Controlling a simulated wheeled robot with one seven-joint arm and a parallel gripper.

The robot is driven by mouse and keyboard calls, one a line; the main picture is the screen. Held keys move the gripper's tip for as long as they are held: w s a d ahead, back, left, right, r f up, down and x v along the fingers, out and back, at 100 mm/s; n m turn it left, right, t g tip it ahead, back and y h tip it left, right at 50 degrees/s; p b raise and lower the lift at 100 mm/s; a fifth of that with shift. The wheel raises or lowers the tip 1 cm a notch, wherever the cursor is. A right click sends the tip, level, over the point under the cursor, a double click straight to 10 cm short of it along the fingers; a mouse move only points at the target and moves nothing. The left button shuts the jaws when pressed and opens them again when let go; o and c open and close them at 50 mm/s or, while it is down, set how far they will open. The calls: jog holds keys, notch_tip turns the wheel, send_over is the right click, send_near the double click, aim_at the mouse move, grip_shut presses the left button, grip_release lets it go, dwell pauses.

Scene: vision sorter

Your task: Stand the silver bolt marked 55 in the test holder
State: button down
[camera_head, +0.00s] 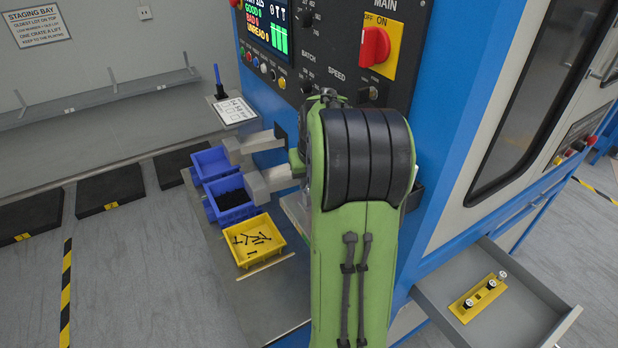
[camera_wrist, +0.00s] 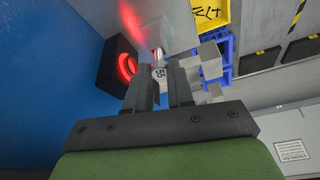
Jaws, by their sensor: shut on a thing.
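The silver bolt (camera_wrist: 159,71) marked 55 shows in the wrist view between the fingertips of my gripper (camera_wrist: 160,85). My gripper is shut on it. The round numbered head faces the wrist camera, and the shank points away from it, tinted red by a light. In the head view my arm hides the gripper and this bolt. I cannot make out the test holder for certain; the spot beyond the bolt is partly covered by the bolt and fingers.
A black box with a glowing red ring (camera_wrist: 125,66) stands close left of the bolt. A yellow tray (camera_head: 239,235) of dark bolts and blue bins (camera_head: 197,177) lie left of my arm. An open drawer (camera_head: 540,318) at right holds a yellow block (camera_head: 467,311) with silver-headed bolts.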

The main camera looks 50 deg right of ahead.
jog(key=shift+f+b, duration=0.45)
jog(key=shift+f, duration=0.2)
jog(key=c, duration=0.5)
grip_release()
jog(key=shift+r, duration=0.1)
notch_tip(320, 180, up, 8)
jog(key=p, duration=0.7)
